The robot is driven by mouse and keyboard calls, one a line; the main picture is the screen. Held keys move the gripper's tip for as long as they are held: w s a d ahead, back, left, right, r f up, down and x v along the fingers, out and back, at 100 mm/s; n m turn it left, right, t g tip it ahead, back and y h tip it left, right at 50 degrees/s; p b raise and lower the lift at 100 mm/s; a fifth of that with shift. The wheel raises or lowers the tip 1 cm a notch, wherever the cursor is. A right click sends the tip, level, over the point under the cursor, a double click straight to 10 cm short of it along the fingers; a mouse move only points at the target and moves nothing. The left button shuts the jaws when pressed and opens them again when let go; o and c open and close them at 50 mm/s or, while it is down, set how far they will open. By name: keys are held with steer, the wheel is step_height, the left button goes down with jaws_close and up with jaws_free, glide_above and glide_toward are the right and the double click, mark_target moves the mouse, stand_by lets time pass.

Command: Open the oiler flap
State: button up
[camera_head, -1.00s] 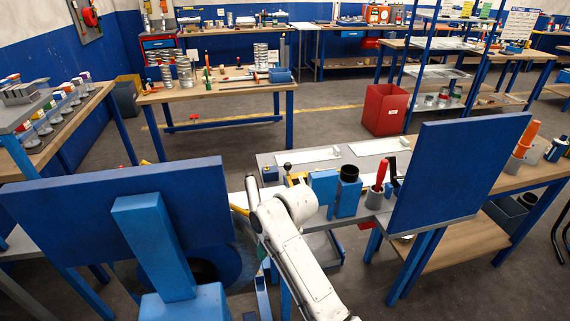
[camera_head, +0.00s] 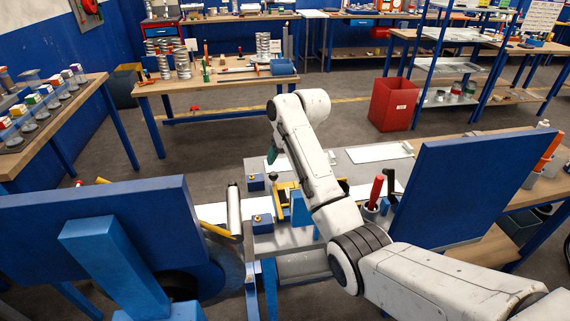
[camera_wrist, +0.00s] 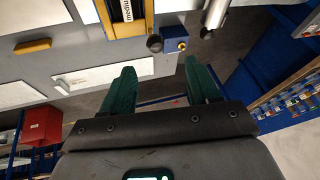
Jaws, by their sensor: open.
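My gripper (camera_wrist: 158,82) has two green fingers spread apart with nothing between them. In the head view only a bit of green fingertip (camera_head: 271,155) shows beside my white arm, above the machine's bench top. A small blue block with a brass knob (camera_wrist: 176,44) lies beyond the fingertips in the wrist view, apart from them. In the head view, similar blue blocks stand at the back (camera_head: 256,182) and nearer the front (camera_head: 262,222). I cannot tell which part is the oiler flap. My arm hides part of the bench top.
A large blue panel (camera_head: 455,190) stands to the right and another (camera_head: 95,235) to the left. A metal roller (camera_head: 234,211) stands left of the blocks. A red-handled tool (camera_head: 375,190) stands in a cup on the right. A red bin (camera_head: 394,103) is behind.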

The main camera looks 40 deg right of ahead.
mark_target(274, 173)
steer(key=x, duration=0.7)
steer(key=d+x, duration=0.1)
steer(key=x, duration=0.2)
steer(key=shift+w+f, duration=0.25)
steer(key=shift+w, duration=0.05)
jaws_close()
stand_by(0.4)
